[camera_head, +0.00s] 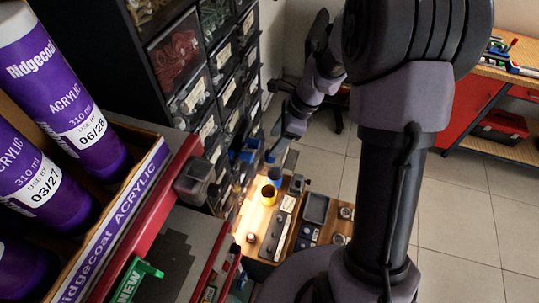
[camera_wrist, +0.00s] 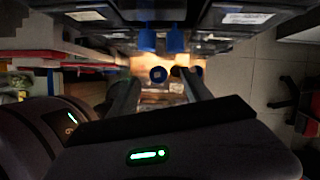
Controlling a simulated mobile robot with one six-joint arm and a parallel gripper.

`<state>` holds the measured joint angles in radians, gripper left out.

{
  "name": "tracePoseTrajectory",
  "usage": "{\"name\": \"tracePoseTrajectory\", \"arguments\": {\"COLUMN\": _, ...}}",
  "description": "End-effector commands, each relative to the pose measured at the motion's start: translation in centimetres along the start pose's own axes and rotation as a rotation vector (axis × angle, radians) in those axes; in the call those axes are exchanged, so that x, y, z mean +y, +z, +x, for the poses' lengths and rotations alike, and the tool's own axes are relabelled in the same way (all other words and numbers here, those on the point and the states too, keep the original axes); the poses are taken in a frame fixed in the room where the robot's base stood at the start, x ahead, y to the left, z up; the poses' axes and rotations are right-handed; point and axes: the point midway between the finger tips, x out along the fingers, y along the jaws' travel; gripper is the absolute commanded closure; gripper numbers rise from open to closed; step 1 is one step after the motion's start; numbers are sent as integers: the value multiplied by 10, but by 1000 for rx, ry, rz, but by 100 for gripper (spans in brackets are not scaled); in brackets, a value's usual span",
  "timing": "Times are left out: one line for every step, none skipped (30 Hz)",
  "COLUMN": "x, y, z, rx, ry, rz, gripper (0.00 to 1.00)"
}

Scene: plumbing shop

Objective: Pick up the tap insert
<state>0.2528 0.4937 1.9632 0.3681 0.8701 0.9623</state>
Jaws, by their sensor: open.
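No tap insert can be told for sure in either view. In the head view, small parts lie on a lit wooden bench (camera_head: 258,217), too small to name, among them a round dark-and-pale piece (camera_head: 251,238) at its left.
A dark tray (camera_head: 316,208) lies to the right. Drawer racks (camera_head: 210,130) line the left. Purple cartridges (camera_head: 60,85) in a box stand nearest. Tiled floor (camera_head: 460,215) is open at right.

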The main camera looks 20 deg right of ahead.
Motion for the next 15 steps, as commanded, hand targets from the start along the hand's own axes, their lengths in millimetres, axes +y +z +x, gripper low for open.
{"name": "tracePoseTrajectory", "arguments": {"x": 1, "y": 0, "z": 6, "rx": 0, "ry": 2, "rz": 0, "gripper": 43}}
{"name": "tracePoseTrajectory", "arguments": {"x": 2, "y": -1, "z": 10, "rx": 0, "ry": 3, "rz": 0, "gripper": 43}}
{"name": "tracePoseTrajectory", "arguments": {"x": 3, "y": -2, "z": 17, "rx": 0, "ry": 3, "rz": 0, "gripper": 43}}
{"name": "tracePoseTrajectory", "arguments": {"x": 4, "y": -3, "z": 24, "rx": 1, "ry": 4, "rz": 0, "gripper": 43}}
{"name": "tracePoseTrajectory", "arguments": {"x": 5, "y": -5, "z": 31, "rx": 0, "ry": 4, "rz": 0, "gripper": 43}}
{"name": "tracePoseTrajectory", "arguments": {"x": 7, "y": -6, "z": 39, "rx": 1, "ry": 4, "rz": 0, "gripper": 43}}
{"name": "tracePoseTrajectory", "arguments": {"x": 6, "y": -6, "z": 44, "rx": 1, "ry": 3, "rz": -1, "gripper": 43}}
{"name": "tracePoseTrajectory", "arguments": {"x": 6, "y": -6, "z": 48, "rx": 0, "ry": 3, "rz": -1, "gripper": 43}}
{"name": "tracePoseTrajectory", "arguments": {"x": 6, "y": -5, "z": 53, "rx": 0, "ry": 2, "rz": 0, "gripper": 43}}
{"name": "tracePoseTrajectory", "arguments": {"x": 6, "y": -5, "z": 55, "rx": 1, "ry": 1, "rz": -1, "gripper": 43}}
{"name": "tracePoseTrajectory", "arguments": {"x": 6, "y": -5, "z": 56, "rx": 1, "ry": 1, "rz": -1, "gripper": 43}}
{"name": "tracePoseTrajectory", "arguments": {"x": 6, "y": -5, "z": 56, "rx": 1, "ry": 0, "rz": -1, "gripper": 43}}
{"name": "tracePoseTrajectory", "arguments": {"x": 6, "y": -5, "z": 56, "rx": 1, "ry": 0, "rz": -1, "gripper": 43}}
{"name": "tracePoseTrajectory", "arguments": {"x": 6, "y": -5, "z": 56, "rx": 0, "ry": 0, "rz": -1, "gripper": 43}}
{"name": "tracePoseTrajectory", "arguments": {"x": 6, "y": -5, "z": 56, "rx": 0, "ry": 0, "rz": -1, "gripper": 43}}
